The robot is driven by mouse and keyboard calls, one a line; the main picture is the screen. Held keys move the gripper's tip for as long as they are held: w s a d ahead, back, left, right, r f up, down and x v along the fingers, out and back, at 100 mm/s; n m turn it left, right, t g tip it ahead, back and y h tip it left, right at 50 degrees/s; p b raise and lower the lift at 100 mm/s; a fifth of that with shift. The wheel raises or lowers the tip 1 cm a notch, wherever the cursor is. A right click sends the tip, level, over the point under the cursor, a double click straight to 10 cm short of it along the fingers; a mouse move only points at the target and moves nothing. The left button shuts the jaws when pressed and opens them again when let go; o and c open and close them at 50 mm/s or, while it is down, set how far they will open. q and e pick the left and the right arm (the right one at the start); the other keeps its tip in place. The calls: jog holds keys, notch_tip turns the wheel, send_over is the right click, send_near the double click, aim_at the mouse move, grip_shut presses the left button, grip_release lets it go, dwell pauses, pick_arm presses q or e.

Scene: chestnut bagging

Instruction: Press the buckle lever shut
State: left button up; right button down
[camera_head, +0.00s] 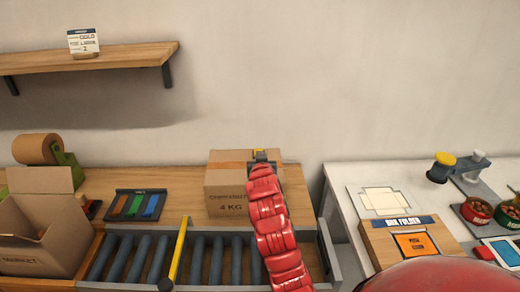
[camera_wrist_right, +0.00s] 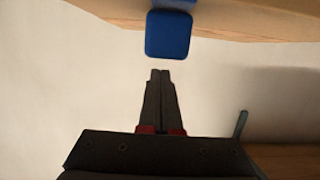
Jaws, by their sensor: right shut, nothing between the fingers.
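A closed cardboard box (camera_head: 228,190), marked chestnut 4 kg, stands at the back of the wooden bench. A small yellow piece (camera_head: 258,153) shows at its top; I cannot tell whether it is part of the buckle. My right gripper (camera_head: 262,157) is at the box's top right, its arm hiding the box's right edge. In the right wrist view my right gripper (camera_wrist_right: 160,73) is shut and empty. A blue rounded piece (camera_wrist_right: 169,35) sits just beyond its fingertips with a small gap, against a tan surface. I cannot tell whether it is the buckle lever. My left gripper is out of view.
A roller conveyor (camera_head: 205,262) with a yellow bar (camera_head: 179,252) runs in front of the box. An open carton (camera_head: 42,225), a tape roll (camera_head: 37,148) and a tray of coloured strips (camera_head: 135,204) are left. A white table (camera_head: 345,178) stands right.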

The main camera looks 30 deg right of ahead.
jog(key=shift+s+a+f, duration=0.25)
jog(key=shift+s+a, duration=0.15)
jog(key=shift+s, duration=0.25)
jog(key=shift+s+a+f, duration=0.2)
jog(key=shift+s+a, duration=0.15)
jog(key=shift+s, duration=0.25)
